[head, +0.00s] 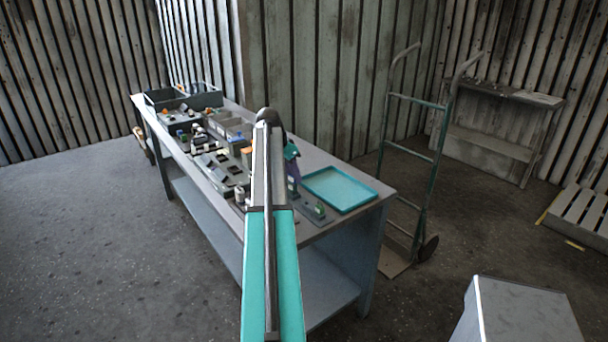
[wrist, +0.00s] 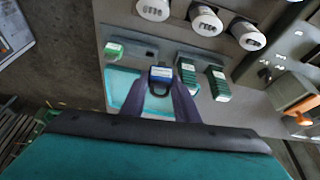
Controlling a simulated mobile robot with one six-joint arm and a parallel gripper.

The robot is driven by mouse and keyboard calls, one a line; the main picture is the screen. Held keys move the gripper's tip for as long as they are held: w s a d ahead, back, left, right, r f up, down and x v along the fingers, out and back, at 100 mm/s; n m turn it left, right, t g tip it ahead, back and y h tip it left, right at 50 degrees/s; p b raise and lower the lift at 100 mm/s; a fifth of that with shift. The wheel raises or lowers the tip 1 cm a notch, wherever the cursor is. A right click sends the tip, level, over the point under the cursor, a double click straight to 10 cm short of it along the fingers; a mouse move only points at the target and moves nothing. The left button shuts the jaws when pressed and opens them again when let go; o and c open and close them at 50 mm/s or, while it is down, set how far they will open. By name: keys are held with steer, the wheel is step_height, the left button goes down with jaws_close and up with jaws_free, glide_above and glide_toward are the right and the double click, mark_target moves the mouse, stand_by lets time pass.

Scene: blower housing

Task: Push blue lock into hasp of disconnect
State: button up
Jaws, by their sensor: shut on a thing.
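The blue lock (wrist: 161,75) is a small padlock with a blue body and a dark shackle. In the wrist view it sits between the purple fingers of my gripper (wrist: 160,92), which is shut on it. The shackle points toward the camera side. In the head view my gripper (head: 293,174) is over the right part of the workbench, partly hidden by my arm; the lock cannot be made out there. A grey base with a green block (head: 319,210) lies at the bench front; I cannot tell whether it is the disconnect. No hasp can be clearly identified.
A teal tray (head: 343,188) lies at the bench's right end. Bins and many small parts crowd the workbench (head: 320,236) to the left. White cylinders (wrist: 206,21) and green stacked blocks (wrist: 217,83) are near the lock in the wrist view. A hand truck (head: 437,160) stands behind.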

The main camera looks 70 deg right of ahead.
steer(key=w+a+r+n+t, duration=0.15)
steer(key=w+a+n, duration=0.45)
steer(key=w+a, duration=1)
steer(key=w+a+n+t, duration=0.3)
steer(key=w+a+n, duration=0.2)
steer(key=w+a, duration=1.1)
steer(key=a+n+t+y+b, duration=0.1)
steer(key=a+n+y, duration=0.3)
steer(key=a, duration=4.2)
steer(key=n+t, duration=0.1)
steer(key=n, duration=0.7)
steer(key=shift+s+r, duration=0.15)
steer(key=shift+s, duration=0.1)
